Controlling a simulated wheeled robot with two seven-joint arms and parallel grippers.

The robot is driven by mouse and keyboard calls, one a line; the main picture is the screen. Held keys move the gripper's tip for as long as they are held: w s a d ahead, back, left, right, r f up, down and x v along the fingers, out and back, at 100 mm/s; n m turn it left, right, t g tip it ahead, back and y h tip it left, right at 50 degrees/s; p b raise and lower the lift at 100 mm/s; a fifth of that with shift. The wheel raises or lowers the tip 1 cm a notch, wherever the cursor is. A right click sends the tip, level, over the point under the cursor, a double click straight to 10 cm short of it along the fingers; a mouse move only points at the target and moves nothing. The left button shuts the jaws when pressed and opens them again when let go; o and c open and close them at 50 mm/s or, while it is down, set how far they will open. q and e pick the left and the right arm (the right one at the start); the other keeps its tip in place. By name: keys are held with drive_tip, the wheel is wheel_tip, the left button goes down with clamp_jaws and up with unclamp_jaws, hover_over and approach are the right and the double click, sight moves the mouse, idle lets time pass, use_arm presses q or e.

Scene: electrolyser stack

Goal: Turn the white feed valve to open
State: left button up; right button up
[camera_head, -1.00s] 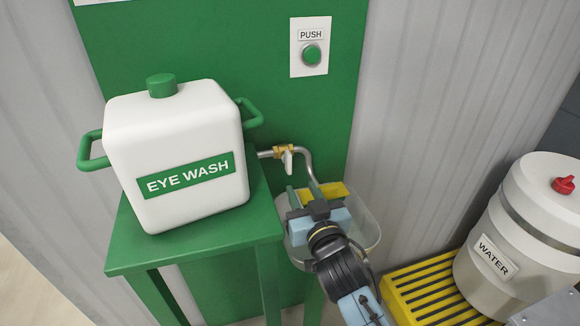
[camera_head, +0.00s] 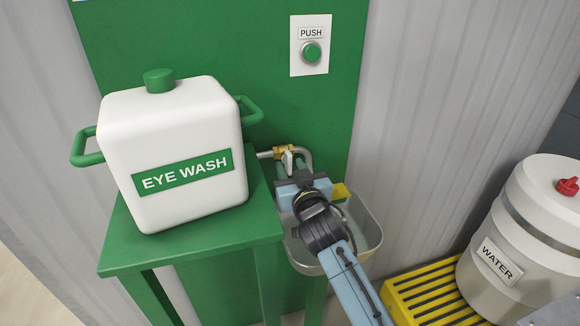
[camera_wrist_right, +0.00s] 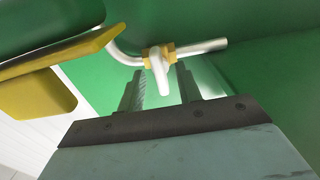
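The white feed valve handle (camera_head: 287,159) sits on a brass fitting (camera_head: 283,151) on the pipe beside the eye wash tank. In the right wrist view the white handle (camera_wrist_right: 159,72) hangs from the brass body (camera_wrist_right: 160,53). My right gripper (camera_wrist_right: 160,86) is open, its two fingers apart on either side of the handle's lower end, with clear gaps seen from this angle. In the head view my right gripper (camera_head: 287,170) is just below the valve, its fingers partly hidden. My left gripper is not in view.
The white eye wash tank (camera_head: 180,120) stands on a green stand (camera_head: 120,245) at left. A metal basin (camera_head: 365,240) with a yellow paddle (camera_wrist_right: 35,95) lies under my right arm. A green push button (camera_head: 312,52) is above. A water drum (camera_head: 500,262) stands at right.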

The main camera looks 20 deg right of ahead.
clamp_jaws()
drive_tip(key=n+p, duration=0.1)
drive_tip(key=n, duration=0.1)
drive_tip(key=shift+r+n+p, duration=0.1)
drive_tip(key=shift+n+p, duration=0.3)
drive_tip(key=shift+n, duration=0.9)
